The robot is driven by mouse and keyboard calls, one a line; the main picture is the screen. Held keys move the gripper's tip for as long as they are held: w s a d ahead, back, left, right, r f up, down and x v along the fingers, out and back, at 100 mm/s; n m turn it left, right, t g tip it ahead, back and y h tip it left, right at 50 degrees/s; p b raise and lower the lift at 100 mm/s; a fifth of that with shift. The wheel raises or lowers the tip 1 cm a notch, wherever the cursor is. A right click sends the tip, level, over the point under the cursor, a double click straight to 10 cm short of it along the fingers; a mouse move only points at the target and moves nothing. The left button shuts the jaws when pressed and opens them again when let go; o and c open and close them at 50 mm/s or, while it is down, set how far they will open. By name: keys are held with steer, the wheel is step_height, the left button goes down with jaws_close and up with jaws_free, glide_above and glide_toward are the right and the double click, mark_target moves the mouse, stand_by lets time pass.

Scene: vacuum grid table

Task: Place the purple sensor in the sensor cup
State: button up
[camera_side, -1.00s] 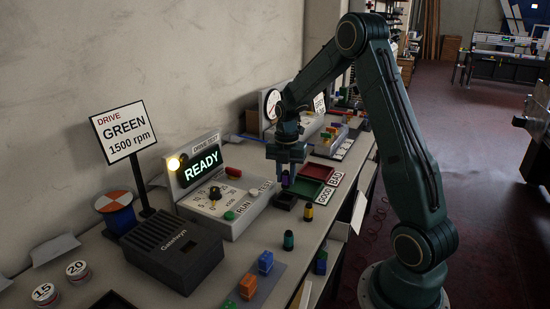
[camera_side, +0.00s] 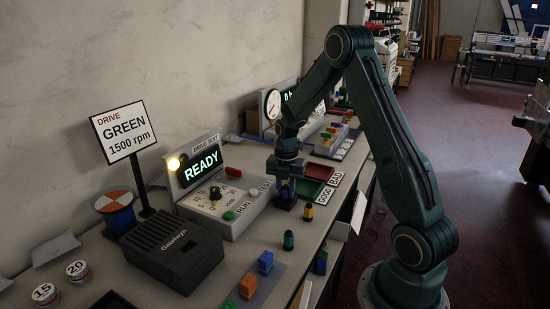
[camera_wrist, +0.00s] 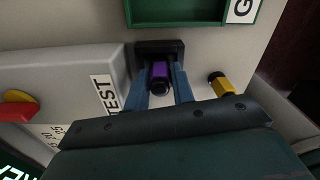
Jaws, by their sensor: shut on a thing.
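The purple sensor (camera_wrist: 159,72) is a small purple block with a dark round end, held between the two blue fingers of my gripper (camera_wrist: 165,90) in the wrist view. In the side view my gripper (camera_side: 286,188) is low over the table, with a bit of the sensor (camera_side: 285,190) showing between its fingers. The sensor cup looks to be the small dark square holder (camera_wrist: 145,46) right at the sensor in the wrist view. I cannot tell whether the sensor sits fully inside it. In the side view the gripper mostly covers this cup.
A yellow sensor (camera_side: 308,212) and a teal one (camera_side: 289,240) stand in front. A green GOOD tray (camera_side: 308,190) and a red BAD tray (camera_side: 325,173) lie just behind. The drive test box (camera_side: 225,205) with its READY screen is close on the left.

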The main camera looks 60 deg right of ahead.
mark_target(286, 186)
steer(key=shift+f, duration=0.1)
steer(key=o, duration=1)
step_height(286, 186, up, 12)
steer(key=shift+r, duration=0.1)
stand_by(0.5)
